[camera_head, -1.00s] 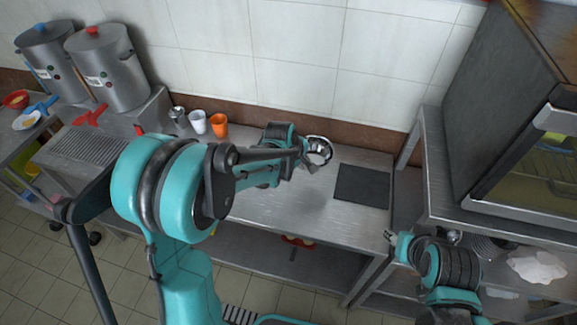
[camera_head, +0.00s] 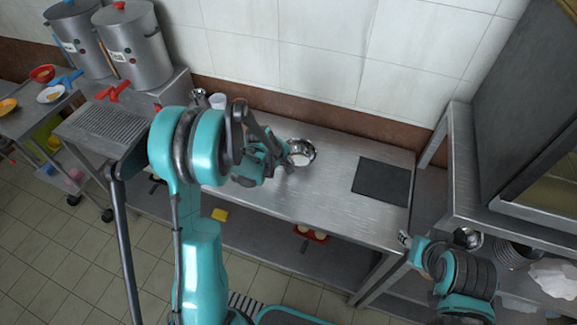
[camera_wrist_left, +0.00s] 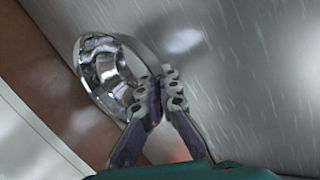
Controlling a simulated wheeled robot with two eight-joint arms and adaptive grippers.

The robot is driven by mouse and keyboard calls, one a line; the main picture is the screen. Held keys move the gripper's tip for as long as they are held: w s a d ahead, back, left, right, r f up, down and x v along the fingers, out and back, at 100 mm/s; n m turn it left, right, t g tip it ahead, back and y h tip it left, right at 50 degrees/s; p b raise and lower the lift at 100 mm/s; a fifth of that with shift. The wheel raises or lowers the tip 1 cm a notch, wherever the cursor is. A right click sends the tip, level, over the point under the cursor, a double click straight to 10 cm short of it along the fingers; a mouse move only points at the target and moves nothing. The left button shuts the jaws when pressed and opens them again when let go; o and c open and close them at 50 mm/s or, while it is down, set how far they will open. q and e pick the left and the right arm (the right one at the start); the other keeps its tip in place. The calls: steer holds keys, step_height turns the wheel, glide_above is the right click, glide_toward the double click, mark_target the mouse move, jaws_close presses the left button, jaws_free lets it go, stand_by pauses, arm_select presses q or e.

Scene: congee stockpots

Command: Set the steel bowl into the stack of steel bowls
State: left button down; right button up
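The shiny steel bowl (camera_head: 301,152) is above the steel counter, tilted, with its inside showing. It also shows in the left wrist view (camera_wrist_left: 103,70), beside the brown wall strip. My left gripper (camera_head: 282,158) is at the bowl's left side; in the wrist view its fingertips (camera_wrist_left: 158,88) are close together with the bowl's rim between them. Round steel ware (camera_head: 467,238), possibly the stack of steel bowls, is on the right-hand rack, partly hidden by my right arm; I cannot tell how many pieces. My right gripper (camera_head: 406,240) is small beside that rack, its opening unclear.
A dark mat (camera_head: 382,181) lies on the counter (camera_head: 325,200), with bare steel around it. Stacked dark plates (camera_head: 513,253) and white cloth (camera_head: 553,277) are on the right rack. A white cup (camera_head: 217,101) stands at the back. Two stockpots (camera_head: 134,47) stand far left.

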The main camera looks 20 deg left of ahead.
arm_select(q)
steer(key=shift+f, duration=0.25)
steer(key=c, duration=2.2)
jaws_free()
steer(key=shift+f, duration=0.15)
steer(key=o, duration=0.5)
steer(key=shift+r, duration=0.2)
